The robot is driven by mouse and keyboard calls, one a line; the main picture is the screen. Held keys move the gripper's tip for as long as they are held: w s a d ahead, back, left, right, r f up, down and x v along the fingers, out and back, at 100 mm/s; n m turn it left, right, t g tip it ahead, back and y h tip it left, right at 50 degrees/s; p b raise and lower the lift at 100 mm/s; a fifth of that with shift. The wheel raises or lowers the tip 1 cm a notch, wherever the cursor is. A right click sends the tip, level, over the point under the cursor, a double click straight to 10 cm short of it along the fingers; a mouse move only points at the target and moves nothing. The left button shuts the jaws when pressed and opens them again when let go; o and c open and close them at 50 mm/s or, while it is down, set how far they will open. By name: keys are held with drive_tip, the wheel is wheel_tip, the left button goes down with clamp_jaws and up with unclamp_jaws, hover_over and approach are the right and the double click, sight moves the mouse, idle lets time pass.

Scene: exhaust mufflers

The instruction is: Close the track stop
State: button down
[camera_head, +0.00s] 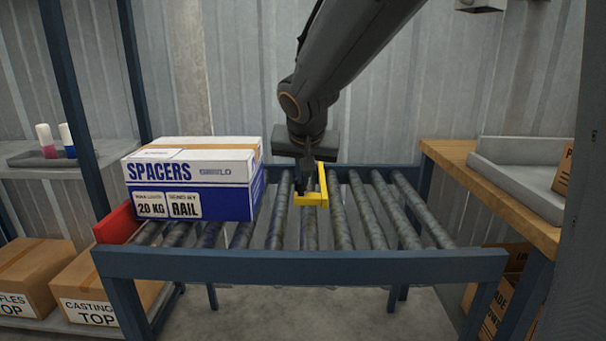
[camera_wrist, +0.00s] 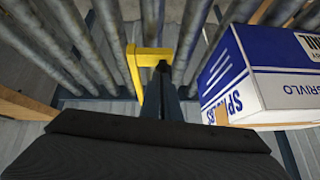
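A yellow L-shaped bar (camera_head: 311,199), which looks like the track stop, stands at the middle of the roller conveyor (camera_head: 300,264). In the wrist view the yellow bar (camera_wrist: 136,72) has a long arm and a short arm bent to the right. My gripper (camera_head: 301,187) points down at the bar. In the wrist view my gripper's fingers (camera_wrist: 163,66) lie together, with their tips close beside the short arm. I cannot tell whether they touch it. No object shows between the fingers.
A blue and white spacers box (camera_head: 195,178) sits on the rollers at the left, near a red end plate (camera_head: 118,223). It is also right of my gripper in the wrist view (camera_wrist: 262,75). The rollers at the right are bare. A wooden bench (camera_head: 450,160) stands at the right.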

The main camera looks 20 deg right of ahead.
drive_tip(key=s+a+r+p, duration=0.25)
drive_tip(key=s+r, duration=0.35)
drive_tip(key=s, duration=0.4)
drive_tip(key=s+a+f+n+g+y, duration=0.1)
drive_tip(key=s+a+f+n+g, duration=0.25)
drive_tip(key=s+f, duration=0.45)
drive_tip(key=s+a+f+n+g+y, duration=0.1)
drive_tip(key=s+a+f+n+g, duration=0.3)
drive_tip(key=s, duration=0.9)
drive_tip(key=d+r+m+p, duration=0.3)
drive_tip(key=d+r+p, duration=0.7)
drive_tip(key=p, duration=1)
drive_tip(key=shift+w+d+r, duration=0.2)
drive_tip(key=shift+d+r, duration=0.1)
drive_tip(key=shift+d, duration=0.2)
